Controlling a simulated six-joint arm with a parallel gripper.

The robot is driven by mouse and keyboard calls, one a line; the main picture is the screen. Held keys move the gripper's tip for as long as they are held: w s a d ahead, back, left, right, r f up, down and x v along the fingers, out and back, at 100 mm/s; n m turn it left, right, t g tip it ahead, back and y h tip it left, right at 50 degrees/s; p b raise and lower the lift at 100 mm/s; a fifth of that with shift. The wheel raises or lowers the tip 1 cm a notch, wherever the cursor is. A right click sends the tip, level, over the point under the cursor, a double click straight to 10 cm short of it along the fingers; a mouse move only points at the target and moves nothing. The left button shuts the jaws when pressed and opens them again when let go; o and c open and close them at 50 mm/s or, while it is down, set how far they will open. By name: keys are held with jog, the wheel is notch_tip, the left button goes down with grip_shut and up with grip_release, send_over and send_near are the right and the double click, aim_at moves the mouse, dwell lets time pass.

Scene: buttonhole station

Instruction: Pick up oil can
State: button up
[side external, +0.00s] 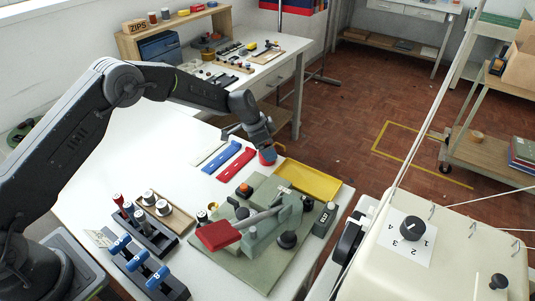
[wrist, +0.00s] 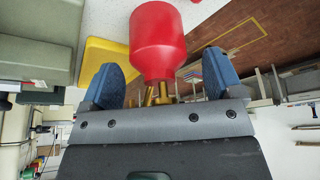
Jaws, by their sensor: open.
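The oil can is a red rounded body with brass-coloured parts beneath it in the wrist view (wrist: 157,40). In the wrist view my gripper (wrist: 162,70) is open, with one blue fingertip on each side of the can. Gaps show between the fingers and the red body. The can's lower parts are partly hidden by my gripper.
The yellow tray (side external: 309,180) lies close by. The green buttonhole press with a red lever pad (side external: 218,235) stands in front. Red (side external: 229,164) and blue (side external: 222,156) strips lie left of the can. Racks of blue-handled tools (side external: 139,262) and spools stand at front left.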

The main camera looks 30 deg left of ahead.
jog(key=shift+w+d+f, duration=0.15)
jog(key=shift+f, duration=0.4)
jog(key=shift+r, duration=0.1)
jog(key=c, duration=1.2)
